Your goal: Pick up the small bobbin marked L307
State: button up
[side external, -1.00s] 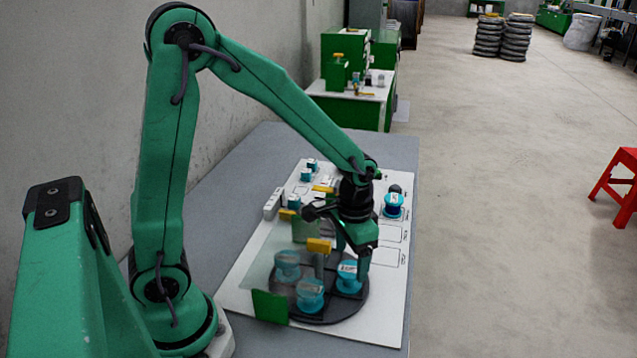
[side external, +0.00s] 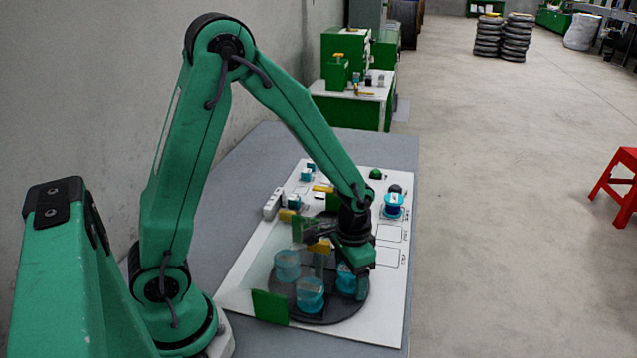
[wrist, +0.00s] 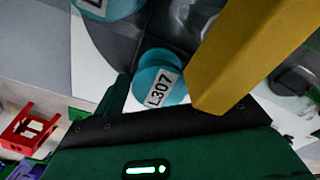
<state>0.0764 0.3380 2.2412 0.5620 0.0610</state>
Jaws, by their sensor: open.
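The small bobbin marked L307 (wrist: 158,84) is teal with a white label and shows just ahead of my gripper in the wrist view. In the side view this bobbin (side external: 344,277) stands at the right of the dark round turntable (side external: 330,316), partly covered by my gripper. My gripper (side external: 355,284) is open and low beside it, one finger at its near right side. In the wrist view one dark green finger shows left of the bobbin; the other finger is not clearly seen. I cannot tell whether a finger touches the bobbin.
Two other teal bobbins stand on the turntable, one at the front (side external: 310,296) and one at the left (side external: 287,266), behind a clear panel. A blue bobbin (side external: 393,206) stands farther back.

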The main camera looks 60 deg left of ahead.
dwell(0.4)
jog(key=c, duration=1)
jog(key=shift+r, duration=0.2)
jog(key=shift+c, duration=0.2)
jog(key=shift+r, duration=0.85)
notch_tip(320, 180, up, 2)
jog(key=shift+r, duration=0.1)
jog(key=s+d+r, duration=0.6)
jog(key=d, duration=0.3)
jog(key=shift+s+d+r, duration=0.3)
jog(key=shift+s+r, duration=0.1)
